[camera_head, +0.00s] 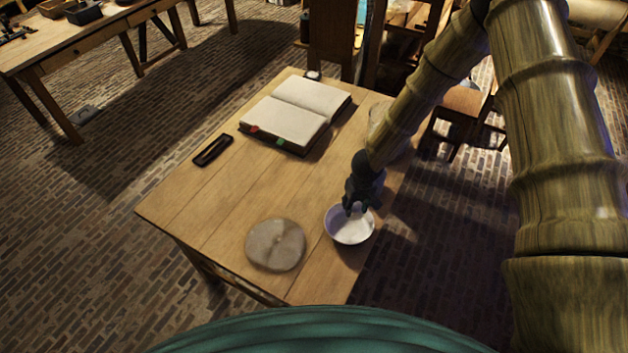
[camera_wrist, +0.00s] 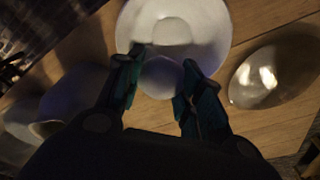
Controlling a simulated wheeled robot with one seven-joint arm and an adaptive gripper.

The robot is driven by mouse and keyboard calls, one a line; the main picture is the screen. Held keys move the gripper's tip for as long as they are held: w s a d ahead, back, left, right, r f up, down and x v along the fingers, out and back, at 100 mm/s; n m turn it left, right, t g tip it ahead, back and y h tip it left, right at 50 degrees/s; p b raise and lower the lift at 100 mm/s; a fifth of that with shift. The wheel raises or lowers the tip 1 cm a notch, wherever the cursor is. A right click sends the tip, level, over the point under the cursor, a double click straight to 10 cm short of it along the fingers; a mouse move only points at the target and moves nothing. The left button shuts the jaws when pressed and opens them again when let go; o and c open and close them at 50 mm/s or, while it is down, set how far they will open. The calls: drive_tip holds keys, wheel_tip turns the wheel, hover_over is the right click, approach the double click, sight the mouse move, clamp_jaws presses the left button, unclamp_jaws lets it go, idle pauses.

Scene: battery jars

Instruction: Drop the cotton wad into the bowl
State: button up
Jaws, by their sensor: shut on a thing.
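The white bowl (camera_head: 349,236) stands near the right edge of the wooden table, and it fills the top middle of the wrist view (camera_wrist: 205,22). My gripper (camera_head: 354,207) is over the bowl, fingers pointing down. In the wrist view my gripper (camera_wrist: 161,61) is shut on the cotton wad (camera_wrist: 160,80), a pale round shape between the two dark fingers. The wad overlaps the near side of the bowl in that view. I cannot make out the wad in the head view. How far it is above the bowl's bottom is unclear.
A round greyish disc (camera_head: 275,245) lies left of the bowl. An open book (camera_head: 298,112) and a narrow black tray (camera_head: 212,150) lie farther back. A pale rounded vessel (camera_head: 381,118) stands partly behind my arm. Bare table (camera_head: 265,188) lies between them.

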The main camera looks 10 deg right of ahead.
drive_tip(key=b, duration=0.8)
hover_over(352, 226)
drive_tip(key=shift+f, duration=3.1)
drive_tip(key=o, duration=1)
drive_tip(key=shift+o, duration=0.2)
drive_tip(key=shift+r, duration=0.15)
drive_tip(key=r, duration=0.4)
drive_tip(key=s+r, duration=0.1)
drive_tip(key=r, duration=0.6)
drive_tip(key=shift+s+d+r, duration=0.1)
drive_tip(key=shift+s+r, duration=0.1)
drive_tip(key=shift+r, duration=0.15)
